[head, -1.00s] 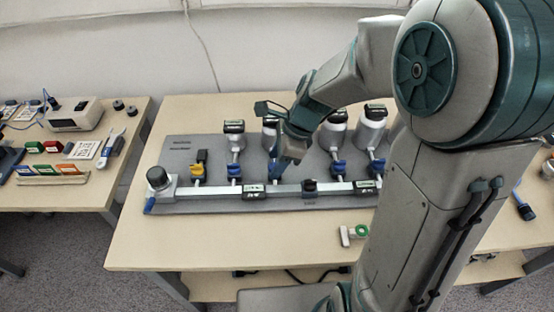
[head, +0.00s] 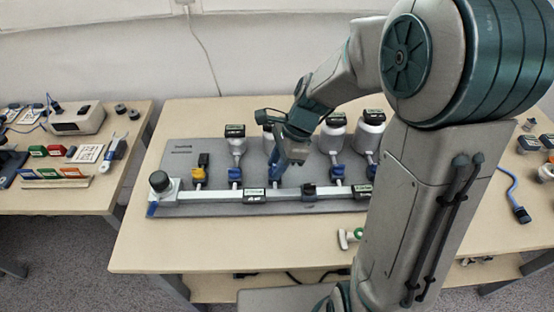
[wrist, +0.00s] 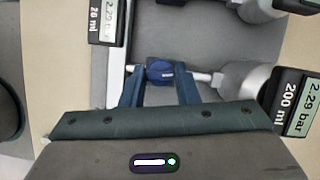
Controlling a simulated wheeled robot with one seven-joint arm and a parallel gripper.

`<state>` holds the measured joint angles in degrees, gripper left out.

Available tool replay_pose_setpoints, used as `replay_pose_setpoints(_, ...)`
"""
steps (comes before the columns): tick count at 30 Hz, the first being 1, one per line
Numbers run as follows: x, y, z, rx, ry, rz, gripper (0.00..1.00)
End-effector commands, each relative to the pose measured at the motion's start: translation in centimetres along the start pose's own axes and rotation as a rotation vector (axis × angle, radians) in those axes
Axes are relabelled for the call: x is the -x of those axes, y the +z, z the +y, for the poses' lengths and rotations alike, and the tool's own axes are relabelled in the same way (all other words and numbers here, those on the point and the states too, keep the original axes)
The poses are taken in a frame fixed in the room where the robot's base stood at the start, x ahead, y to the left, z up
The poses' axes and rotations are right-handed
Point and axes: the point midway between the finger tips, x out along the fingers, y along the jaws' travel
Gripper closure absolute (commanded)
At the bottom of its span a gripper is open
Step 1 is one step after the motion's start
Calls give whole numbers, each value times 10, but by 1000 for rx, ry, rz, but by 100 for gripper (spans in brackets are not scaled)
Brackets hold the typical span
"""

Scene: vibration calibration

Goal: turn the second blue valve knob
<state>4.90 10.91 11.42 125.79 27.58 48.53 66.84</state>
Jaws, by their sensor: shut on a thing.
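A grey panel (head: 178,148) on the table carries a row of valves along a pale pipe. One yellow knob (head: 198,175) is at the left, with the first blue knob (head: 235,174) to its right. Further blue knobs (head: 337,171) stand to the right, partly behind my arm.
Silver vessels (head: 334,137) with black displays stand behind the knobs. A small green and white part (head: 349,237) lies in front. The table (head: 200,240) in front of the panel is mostly clear.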

Motion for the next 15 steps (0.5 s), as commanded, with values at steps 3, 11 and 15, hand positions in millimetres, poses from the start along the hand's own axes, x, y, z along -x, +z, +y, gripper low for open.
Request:
replay_pose_setpoints(3,3,2,-1,98,44,-1,95)
replay_pose_setpoints(11,3,2,-2,328,138,-1,95)
replay_pose_setpoints(15,3,3,-3,451,189,-1,95)
